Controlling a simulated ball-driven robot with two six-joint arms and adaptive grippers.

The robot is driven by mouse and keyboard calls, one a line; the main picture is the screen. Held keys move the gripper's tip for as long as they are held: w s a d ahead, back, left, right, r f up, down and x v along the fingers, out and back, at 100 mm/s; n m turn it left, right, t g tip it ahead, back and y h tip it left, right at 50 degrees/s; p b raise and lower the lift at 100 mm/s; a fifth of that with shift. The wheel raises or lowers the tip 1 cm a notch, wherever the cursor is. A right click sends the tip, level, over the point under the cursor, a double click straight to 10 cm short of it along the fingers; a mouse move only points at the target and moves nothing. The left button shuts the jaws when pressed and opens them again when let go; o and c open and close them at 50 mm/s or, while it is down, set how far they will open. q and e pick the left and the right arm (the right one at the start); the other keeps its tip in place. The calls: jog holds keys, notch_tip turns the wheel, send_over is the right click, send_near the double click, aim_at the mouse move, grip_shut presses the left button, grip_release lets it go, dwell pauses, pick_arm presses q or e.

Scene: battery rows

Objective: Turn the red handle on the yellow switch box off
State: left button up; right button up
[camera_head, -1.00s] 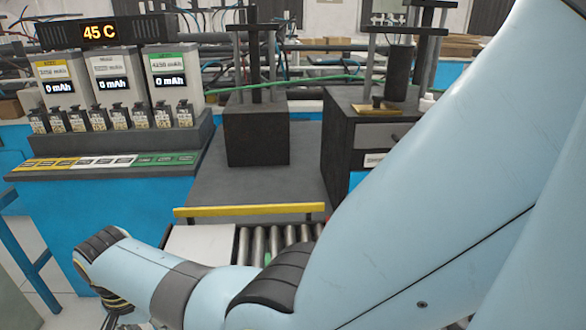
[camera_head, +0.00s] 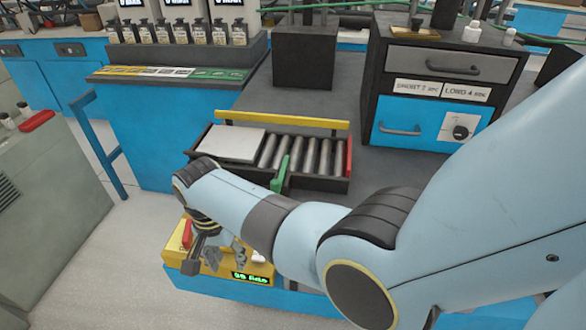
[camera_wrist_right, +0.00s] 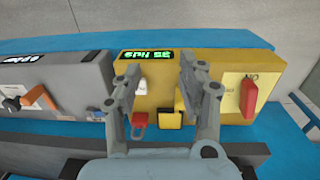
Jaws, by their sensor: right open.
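The yellow switch box (camera_head: 174,254) sits low on a blue stand in the head view, partly hidden by my right arm. Its red handle (camera_head: 187,234) shows just beyond the gripper. In the right wrist view the yellow box (camera_wrist_right: 225,70) fills the middle, with a lit green display.
A red padlock-like tag (camera_wrist_right: 140,124) and a yellow square block (camera_wrist_right: 170,119) are near the fingers. A grey box with an orange handle (camera_wrist_right: 40,97) stands left. In the head view, a roller tray (camera_head: 300,158) lies beyond my arm and a grey cabinet (camera_head: 60,190) stands left.

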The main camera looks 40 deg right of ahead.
jog(key=s+d+f+b, duration=0.2)
jog(key=s+f, duration=0.4)
jog(key=f, duration=0.1)
jog(key=s+d+f+g+b, duration=0.1)
jog(key=s+f+b, duration=0.2)
jog(key=s+f, duration=0.4)
jog(key=shift+s+d+f+n+g, duration=0.15)
jog(key=shift+d+f+n+g, duration=0.15)
jog(key=shift+d+f, duration=0.1)
jog(key=shift+a, duration=0.1)
